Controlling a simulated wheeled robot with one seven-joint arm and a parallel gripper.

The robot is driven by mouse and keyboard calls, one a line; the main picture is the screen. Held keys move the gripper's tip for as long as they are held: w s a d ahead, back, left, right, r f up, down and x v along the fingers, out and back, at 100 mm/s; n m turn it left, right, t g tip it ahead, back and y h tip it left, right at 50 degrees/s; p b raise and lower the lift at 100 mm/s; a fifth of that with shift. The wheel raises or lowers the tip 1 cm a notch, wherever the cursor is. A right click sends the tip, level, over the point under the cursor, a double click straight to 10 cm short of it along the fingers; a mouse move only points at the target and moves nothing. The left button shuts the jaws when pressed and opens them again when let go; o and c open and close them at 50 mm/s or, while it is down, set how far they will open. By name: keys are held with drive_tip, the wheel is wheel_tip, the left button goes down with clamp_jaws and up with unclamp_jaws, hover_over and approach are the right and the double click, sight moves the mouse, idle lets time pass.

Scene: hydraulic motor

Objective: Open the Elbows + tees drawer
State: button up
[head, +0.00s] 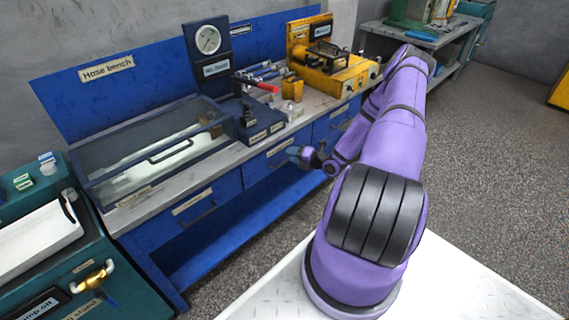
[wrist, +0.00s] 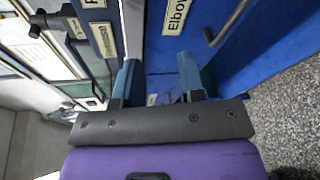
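The Elbows + tees drawer has a blue front (wrist: 211,66) with a cream label (wrist: 176,14), partly cut off and reading "Elbow", at the top of the wrist view. Its dark bar handle (wrist: 226,24) is right of the label there. In the head view, the drawer labels are too small to read; the middle drawer (head: 262,168) is nearest my gripper and looks shut. My gripper (wrist: 157,64) is open and empty, its two blue-grey fingers apart. It also shows in the head view (head: 297,152), in front of the bench. The handle is outside the fingers, to their right.
The blue bench carries a glass-lidded case (head: 150,150), a gauge stand (head: 209,60) and a yellow machine (head: 335,72). Another drawer (head: 190,212) is at the left. A teal unit (head: 35,190) stands at the front left. Grey floor (head: 480,160) is clear at the right.

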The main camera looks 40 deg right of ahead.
sight(284, 162)
drive_tip(key=s+d+f+m+h, duration=0.2)
drive_tip(key=s+f+m+h, duration=0.15)
drive_tip(key=f+m, duration=0.35)
drive_tip(key=shift+n, duration=0.5)
drive_tip(key=x, duration=1.1)
drive_tip(key=shift+f, duration=0.35)
drive_tip(key=shift+c, duration=0.3)
clamp_jaws()
